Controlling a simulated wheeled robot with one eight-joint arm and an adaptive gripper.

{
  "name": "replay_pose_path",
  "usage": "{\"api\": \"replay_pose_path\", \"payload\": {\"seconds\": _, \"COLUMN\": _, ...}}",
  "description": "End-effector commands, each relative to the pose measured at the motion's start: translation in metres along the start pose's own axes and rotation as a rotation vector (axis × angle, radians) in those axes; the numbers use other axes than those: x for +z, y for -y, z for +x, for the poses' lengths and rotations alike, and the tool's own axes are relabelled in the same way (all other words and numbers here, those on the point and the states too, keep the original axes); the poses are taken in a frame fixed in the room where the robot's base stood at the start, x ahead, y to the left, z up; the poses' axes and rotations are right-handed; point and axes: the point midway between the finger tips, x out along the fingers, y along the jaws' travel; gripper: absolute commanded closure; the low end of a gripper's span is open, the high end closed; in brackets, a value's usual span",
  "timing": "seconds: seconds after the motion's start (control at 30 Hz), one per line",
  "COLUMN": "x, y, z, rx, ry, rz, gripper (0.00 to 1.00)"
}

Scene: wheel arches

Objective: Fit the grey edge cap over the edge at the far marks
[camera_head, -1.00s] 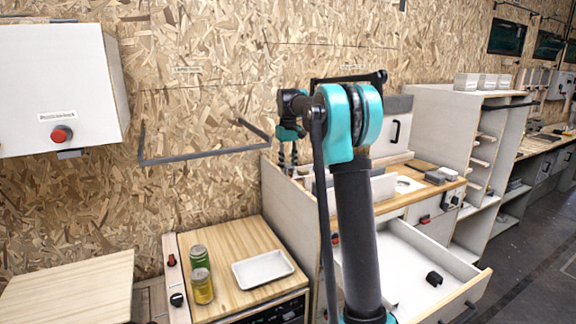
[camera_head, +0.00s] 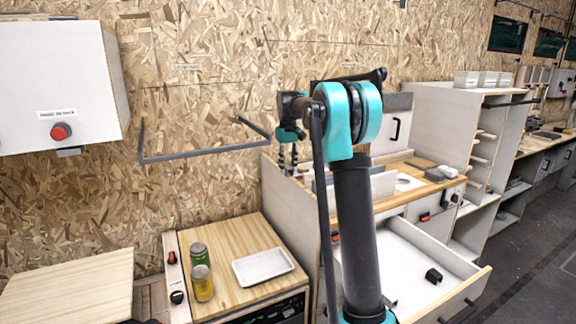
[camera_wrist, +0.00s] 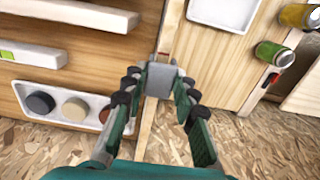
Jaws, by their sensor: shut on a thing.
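The grey edge cap (camera_wrist: 161,82) is between the fingertips of my gripper (camera_wrist: 160,84) in the wrist view, and the gripper is shut on it. The cap lies over the line of the pale panel edge (camera_wrist: 148,128), which runs on above and below it. I cannot tell whether the cap is seated on the edge or just above it. In the head view my gripper (camera_head: 288,166) points down close to the top of the upright panel (camera_head: 285,208). The cap is too small to make out there, and I cannot make out the marks.
A wooden counter with a white tray (camera_head: 263,267), a green can (camera_head: 200,255) and a yellow can (camera_head: 202,284) lies left of the panel. To the right is an open drawer (camera_head: 455,291) with a black piece (camera_head: 433,276) in it. A dark wall rail (camera_head: 205,153) is nearby.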

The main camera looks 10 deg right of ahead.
Motion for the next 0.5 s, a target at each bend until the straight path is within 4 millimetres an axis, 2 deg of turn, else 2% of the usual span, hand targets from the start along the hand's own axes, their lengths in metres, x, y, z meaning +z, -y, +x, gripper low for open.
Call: {"api": "replay_pose_path", "payload": {"seconds": 0.5, "x": 0.0000, "y": 0.0000, "z": 0.0044, "rx": 0.000, "ry": 0.000, "rz": 0.000, "gripper": 0.88}}
